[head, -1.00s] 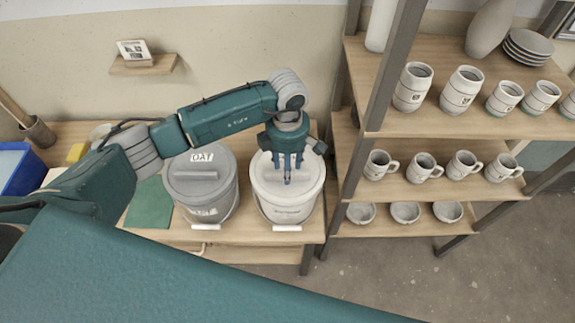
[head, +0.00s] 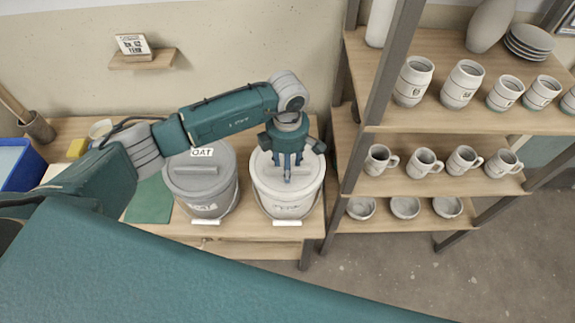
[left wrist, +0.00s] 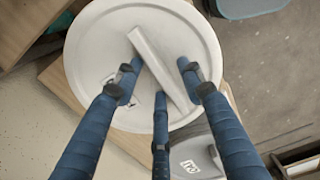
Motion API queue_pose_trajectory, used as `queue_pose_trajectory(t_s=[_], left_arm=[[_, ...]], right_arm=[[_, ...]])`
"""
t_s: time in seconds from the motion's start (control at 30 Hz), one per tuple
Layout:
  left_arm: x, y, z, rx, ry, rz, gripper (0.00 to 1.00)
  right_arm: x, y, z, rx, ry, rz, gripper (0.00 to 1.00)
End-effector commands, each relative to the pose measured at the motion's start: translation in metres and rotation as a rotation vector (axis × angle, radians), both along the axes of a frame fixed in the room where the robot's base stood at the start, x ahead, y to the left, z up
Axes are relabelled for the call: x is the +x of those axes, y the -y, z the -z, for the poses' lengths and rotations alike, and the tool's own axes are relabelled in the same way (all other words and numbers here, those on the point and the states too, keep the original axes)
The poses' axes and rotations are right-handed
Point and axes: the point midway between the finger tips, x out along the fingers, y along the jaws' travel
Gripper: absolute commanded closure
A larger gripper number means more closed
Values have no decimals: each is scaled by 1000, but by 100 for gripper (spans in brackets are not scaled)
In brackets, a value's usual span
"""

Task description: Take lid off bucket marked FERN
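A white bucket (head: 287,198) stands on the wooden bench with its pale round lid (head: 261,172) on. Writing on its front is too small to read, so I cannot tell the name. In the left wrist view, the white lid (left wrist: 92,50) has a raised bar handle (left wrist: 155,60) and a small label partly hidden by a finger. My left gripper (head: 287,176) points down over this lid. Its three blue fingers are spread on both sides of the bar, with gaps showing, in the left wrist view (left wrist: 160,82). My right gripper is not in view.
A grey bucket (head: 203,188) marked OAT stands close to the left of the white one, lid on. A shelf rack with mugs (head: 422,165) stands to the right. A card (head: 133,46) sits on a small wall shelf. A green mat (head: 150,203) lies on the bench.

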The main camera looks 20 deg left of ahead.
Motion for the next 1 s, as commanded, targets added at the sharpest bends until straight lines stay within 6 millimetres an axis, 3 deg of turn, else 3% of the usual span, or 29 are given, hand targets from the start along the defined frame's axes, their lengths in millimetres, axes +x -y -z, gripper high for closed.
queue_pose_trajectory(t_s=[0.4,0.6,1.0], left_arm=[[0,0,1,0,0,0,60],[0,0,1,0,0,0,100],[0,0,0,0,1,-1,100]], right_arm=[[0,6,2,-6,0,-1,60],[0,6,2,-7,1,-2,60],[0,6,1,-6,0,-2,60]])
